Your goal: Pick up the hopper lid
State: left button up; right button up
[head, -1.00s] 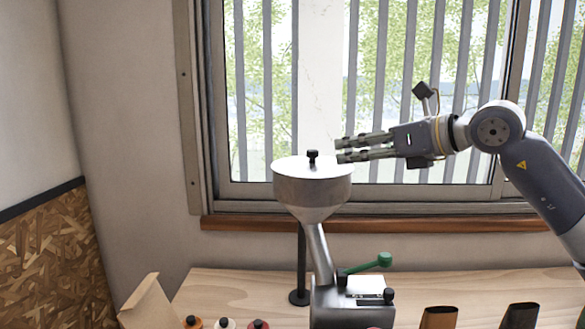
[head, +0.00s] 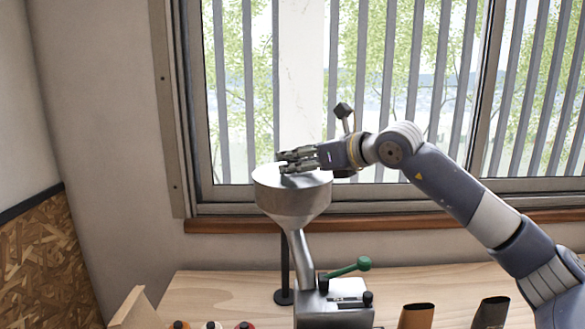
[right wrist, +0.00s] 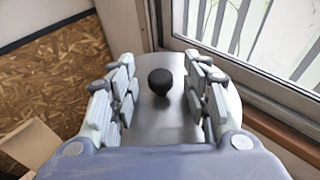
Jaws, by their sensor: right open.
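The hopper lid (head: 316,181) is a flat, round, silver disc on top of the metal hopper (head: 292,202). In the right wrist view the lid (right wrist: 157,122) fills the middle, with its black knob (right wrist: 160,82) standing up from it. My right gripper (head: 281,162) is open and reaches in from the right, just over the lid. In the right wrist view its two fingers (right wrist: 160,95) stand on either side of the knob, with a gap on both sides. In the head view the fingers hide the knob. My left gripper is out of view.
Below the hopper, a metal machine (head: 333,310) with a green-handled lever (head: 350,268) stands on the wooden table (head: 210,290). Several small coloured-top containers, an open cardboard box (head: 137,308) and two dark-topped bags (head: 417,315) line the front. A barred window (head: 400,90) is close behind.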

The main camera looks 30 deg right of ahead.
jog(key=shift+w, duration=0.15)
jog(key=c, duration=0.5)
grip_shut()
jog(key=shift+r, duration=0.1)
